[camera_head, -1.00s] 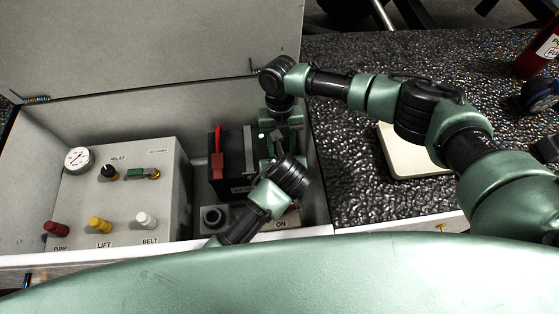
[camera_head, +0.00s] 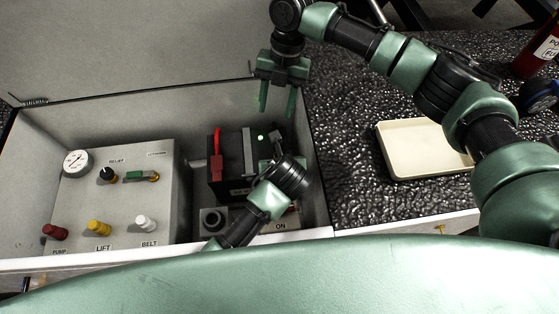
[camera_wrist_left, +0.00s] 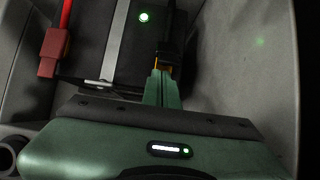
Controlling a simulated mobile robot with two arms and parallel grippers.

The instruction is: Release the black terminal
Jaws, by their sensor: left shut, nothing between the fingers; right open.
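In the left wrist view, the black terminal (camera_wrist_left: 171,48) is on the right part of the battery (camera_wrist_left: 118,45), with a brass-coloured bit at its lower end. The closed fingertips of my left gripper (camera_wrist_left: 162,84) are right below it and hold nothing; I cannot tell if they touch it. In the head view, my left wrist hides most of the terminal and of that gripper. My right gripper (camera_head: 278,98) is open and empty, raised above the back right of the box. A red terminal (camera_head: 216,160) with a red cable is on the battery's left side.
A grey control panel (camera_head: 121,195) with knobs and a gauge fills the box's left. A grey strap (camera_head: 249,152) crosses the battery, near a lit green light (camera_head: 260,138). An empty cream tray (camera_head: 398,127) lies on the dark surface to the right. The open lid (camera_head: 150,45) stands behind.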

